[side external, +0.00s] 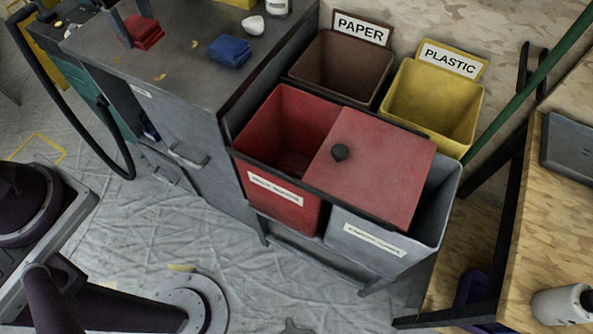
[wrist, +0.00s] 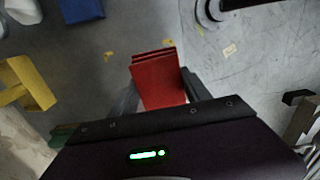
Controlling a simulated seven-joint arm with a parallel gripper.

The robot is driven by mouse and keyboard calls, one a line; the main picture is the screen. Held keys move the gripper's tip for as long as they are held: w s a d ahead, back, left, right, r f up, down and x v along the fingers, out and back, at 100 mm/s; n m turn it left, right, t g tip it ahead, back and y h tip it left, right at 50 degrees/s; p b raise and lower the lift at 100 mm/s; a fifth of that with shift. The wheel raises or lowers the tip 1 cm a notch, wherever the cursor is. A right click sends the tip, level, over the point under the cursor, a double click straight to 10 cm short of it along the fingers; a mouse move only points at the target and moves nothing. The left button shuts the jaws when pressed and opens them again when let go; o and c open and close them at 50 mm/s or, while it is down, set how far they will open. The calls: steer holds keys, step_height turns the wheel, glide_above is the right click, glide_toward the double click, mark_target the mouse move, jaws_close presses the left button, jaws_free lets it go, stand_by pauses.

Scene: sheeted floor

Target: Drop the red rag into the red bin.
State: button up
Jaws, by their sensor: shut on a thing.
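The red rag (side external: 142,34) is a folded stack at the top left of the side view, over the grey bench top. In the wrist view the red rag (wrist: 158,82) sits between the two fingers of my gripper (wrist: 160,90), which is shut on it. In the side view my gripper (side external: 132,20) is at the picture's top edge, mostly cut off. I cannot tell whether the rag touches the bench. The red bin (side external: 279,207) stands right of the bench, and its left part is open. A red lid (side external: 378,165) with a black knob lies over its right side and the grey bin.
A blue rag (side external: 229,50) and a white object (side external: 252,26) lie on the bench (side external: 185,80). A brown paper bin (side external: 338,68), a yellow plastic bin (side external: 430,105) and a grey bin (side external: 365,250) surround the red bin. A green pole (side external: 530,75) slants at right.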

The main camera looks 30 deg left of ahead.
step_height(320, 180, up, 5)
steer(key=shift+r, duration=0.2)
steer(key=w+d, duration=0.3)
steer(key=d, duration=0.4)
steer(key=w+d, duration=0.3)
steer(key=d, duration=0.4)
steer(key=s+d, duration=0.2)
steer(key=d, duration=2.2)
step_height(320, 180, down, 17)
steer(key=shift+d, duration=0.35)
steer(key=shift+f, duration=0.1)
steer(key=o, duration=1.5)
